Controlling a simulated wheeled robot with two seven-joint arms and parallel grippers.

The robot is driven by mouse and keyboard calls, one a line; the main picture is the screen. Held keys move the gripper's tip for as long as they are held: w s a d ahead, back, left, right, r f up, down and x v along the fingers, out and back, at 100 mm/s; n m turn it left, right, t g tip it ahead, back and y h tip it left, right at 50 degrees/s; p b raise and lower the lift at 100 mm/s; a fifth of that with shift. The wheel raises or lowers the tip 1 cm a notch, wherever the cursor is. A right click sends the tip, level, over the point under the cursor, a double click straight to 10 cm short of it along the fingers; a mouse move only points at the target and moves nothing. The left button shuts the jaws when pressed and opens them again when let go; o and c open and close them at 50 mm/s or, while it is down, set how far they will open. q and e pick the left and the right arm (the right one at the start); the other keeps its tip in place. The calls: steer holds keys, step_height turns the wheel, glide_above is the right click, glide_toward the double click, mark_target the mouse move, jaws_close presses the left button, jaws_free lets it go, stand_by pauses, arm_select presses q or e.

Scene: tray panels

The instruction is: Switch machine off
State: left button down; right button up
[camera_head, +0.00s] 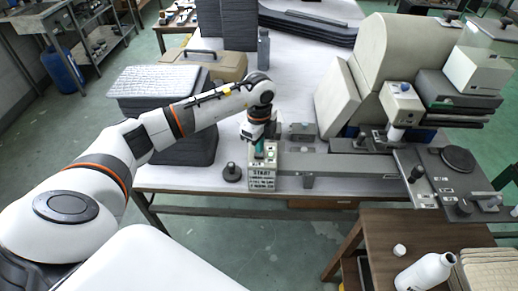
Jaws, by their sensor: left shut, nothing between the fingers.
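The machine (385,60) is a large beige and grey unit on the long white table. A small control box (262,178) with a "START" label stands at the table's front edge, at the left end of the machine's grey base. My left arm comes in from the left, and my left gripper (258,152) points down over the top of this box, shut and empty. A green part shows at its fingertips; I cannot tell whether they touch it. The switch itself is mostly hidden by the gripper. My right gripper is not in view.
A black knobbed weight (231,172) stands just left of the control box. Stacked dark trays (185,140) lie behind my left arm, with a beige case (215,66) beyond. A wooden side table (400,235) with a white bottle (426,271) is at the lower right.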

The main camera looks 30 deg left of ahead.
arm_select(q)
steer(key=shift+f+b, duration=0.55)
steer(key=shift+f, duration=0.35)
steer(key=shift+r, duration=0.1)
steer(key=shift+r+p, duration=0.7)
steer(key=shift+r, duration=0.05)
steer(key=shift+r+p, duration=2)
steer(key=shift+r, duration=0.75)
steer(key=shift+f, duration=0.1)
